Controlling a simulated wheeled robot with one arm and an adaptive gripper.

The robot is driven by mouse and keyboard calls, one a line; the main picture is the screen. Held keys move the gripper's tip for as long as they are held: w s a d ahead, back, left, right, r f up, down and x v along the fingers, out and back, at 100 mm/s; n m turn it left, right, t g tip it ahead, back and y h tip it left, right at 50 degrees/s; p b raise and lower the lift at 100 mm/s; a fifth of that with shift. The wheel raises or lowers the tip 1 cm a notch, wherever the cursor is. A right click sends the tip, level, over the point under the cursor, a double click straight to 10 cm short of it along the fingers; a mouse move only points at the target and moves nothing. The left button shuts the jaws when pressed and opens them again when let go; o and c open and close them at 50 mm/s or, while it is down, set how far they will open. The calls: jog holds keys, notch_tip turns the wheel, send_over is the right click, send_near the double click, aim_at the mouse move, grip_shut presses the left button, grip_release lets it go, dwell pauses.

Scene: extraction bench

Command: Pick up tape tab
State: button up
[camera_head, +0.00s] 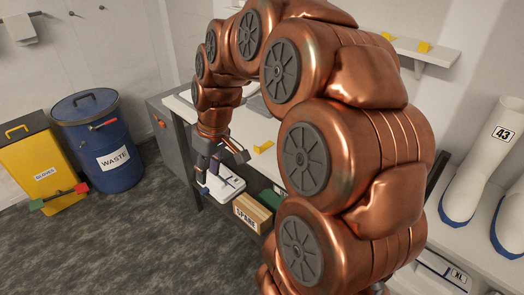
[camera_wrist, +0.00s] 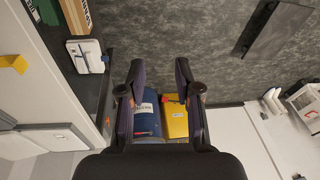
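A small yellow piece (camera_head: 263,147) that looks like a tape tab lies on the white bench top (camera_head: 258,128), right of my gripper in the head view. It also shows at the left edge of the wrist view (camera_wrist: 13,63). Two similar yellow pieces sit on the wall shelf, a left one (camera_head: 388,36) and a right one (camera_head: 424,46). My gripper (camera_wrist: 160,68) is open, with nothing between its fingers. In the head view my gripper (camera_head: 224,172) hangs at the bench's front edge, apart from the yellow piece. My arm hides part of the bench.
Below the bench top are a white case (camera_head: 224,186) and a box marked SPARE (camera_head: 250,212). A blue WASTE drum (camera_head: 104,140) and a yellow bin (camera_head: 38,160) stand at left. White boots (camera_head: 480,175) stand at right. The grey floor (camera_head: 130,235) is open in front.

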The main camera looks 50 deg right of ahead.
jog(key=w+d+f+t+b, duration=0.15)
jog(key=w+d, duration=0.35)
jog(key=d, duration=0.9)
jog(key=m+t+h, duration=0.1)
jog(key=h, duration=0.1)
send_near(257, 147)
jog(key=d+f, duration=0.1)
jog(key=f, duration=0.1)
jog(key=shift+w+d+f, duration=0.1)
jog(key=shift+w+f, duration=0.65)
jog(key=shift+w, duration=0.1)
jog(key=shift+y, duration=0.3)
jog(key=x, duration=0.1)
jog(key=p+x, duration=0.2)
jog(key=x, duration=0.1)
jog(key=shift+a+f, duration=0.15)
jog(key=shift+a, duration=0.2)
jog(key=shift+w+f, duration=0.2)
jog(key=shift+f, duration=0.2)
grip_shut()
